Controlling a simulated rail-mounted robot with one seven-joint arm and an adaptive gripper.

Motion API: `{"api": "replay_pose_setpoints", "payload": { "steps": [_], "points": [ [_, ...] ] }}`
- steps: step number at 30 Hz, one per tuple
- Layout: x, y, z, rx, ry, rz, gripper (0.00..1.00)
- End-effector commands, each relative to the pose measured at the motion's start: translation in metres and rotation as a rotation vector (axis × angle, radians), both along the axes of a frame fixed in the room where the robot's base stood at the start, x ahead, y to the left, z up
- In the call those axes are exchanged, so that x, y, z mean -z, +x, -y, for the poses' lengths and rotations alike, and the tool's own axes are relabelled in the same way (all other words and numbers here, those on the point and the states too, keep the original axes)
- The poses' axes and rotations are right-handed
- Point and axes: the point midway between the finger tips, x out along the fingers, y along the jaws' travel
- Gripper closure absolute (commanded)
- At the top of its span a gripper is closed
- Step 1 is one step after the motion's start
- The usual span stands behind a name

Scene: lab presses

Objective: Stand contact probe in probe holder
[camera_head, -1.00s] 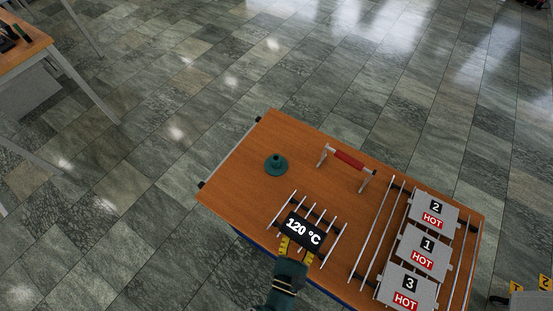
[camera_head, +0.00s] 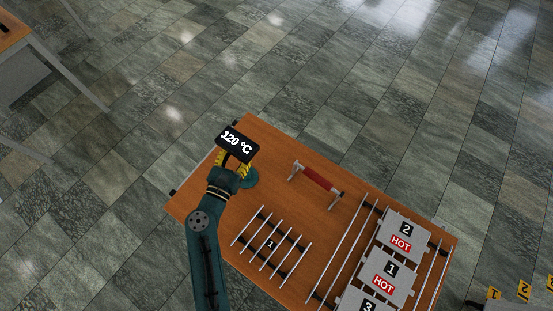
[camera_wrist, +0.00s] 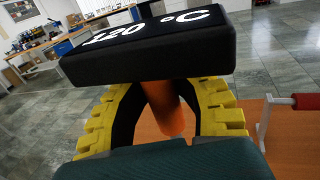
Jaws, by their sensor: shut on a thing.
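The contact probe (camera_head: 237,143) has a black block head reading "120 °C". In the wrist view the probe head (camera_wrist: 150,52) spans the top, with an orange stem (camera_wrist: 166,108) below it between the yellow fingers. My gripper (camera_head: 233,163) is shut on the probe and holds it near the table's far left corner. In the wrist view, my gripper (camera_wrist: 163,112) hides part of the stem.
A rack of metal rods (camera_head: 271,243) marked 1 lies on the wooden table (camera_head: 275,205). A red-handled bar on supports (camera_head: 317,179) stands right of the holder. Grey plates labelled HOT (camera_head: 400,243) line the right side. Table is clear between holder and bar.

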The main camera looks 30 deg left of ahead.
Motion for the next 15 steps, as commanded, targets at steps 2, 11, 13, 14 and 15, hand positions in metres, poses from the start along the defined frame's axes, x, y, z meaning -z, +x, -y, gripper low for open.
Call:
{"api": "replay_pose_setpoints", "payload": {
  "steps": [2, 11, 13, 14, 15],
  "points": [
    [-0.0016, -0.0026, -0.0091, -0.008, -0.001, 0.000, 1.00],
    [-0.0017, -0.0024, -0.0094, -0.008, 0.000, 0.001, 1.00],
    [-0.0024, -0.0024, -0.0091, -0.011, 0.000, 0.000, 1.00],
    [-0.0028, -0.0025, -0.0091, -0.013, 0.000, -0.001, 1.00],
    [0.0015, -0.0026, -0.0093, -0.015, 0.000, -0.002, 1.00]
  ]
}}
